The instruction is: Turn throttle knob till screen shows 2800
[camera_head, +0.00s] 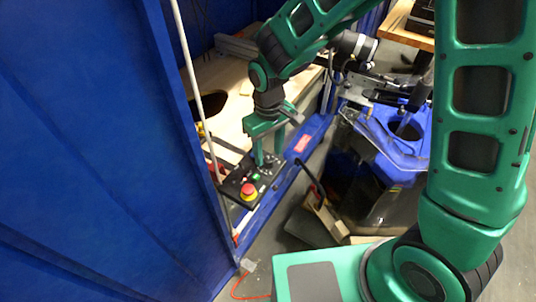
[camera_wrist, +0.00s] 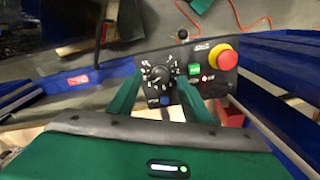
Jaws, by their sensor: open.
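The black throttle knob (camera_wrist: 157,77) sits on a dark control panel (camera_wrist: 222,87), with a white scale printed around it. My gripper (camera_wrist: 156,80) is open over the panel in the wrist view, with one green finger on each side of the knob. I cannot tell whether either finger touches it. In the head view my gripper (camera_head: 266,160) reaches down to the panel (camera_head: 236,172) and hides the knob. No readable screen or number shows in either view.
A red emergency button (camera_wrist: 227,58) on a yellow base and a green button (camera_wrist: 194,69) sit beside the knob. A small black lever (camera_wrist: 183,34) stands at the panel's edge. Blue tank walls (camera_head: 90,150) rise to the left, and a blue machine (camera_head: 385,140) stands right.

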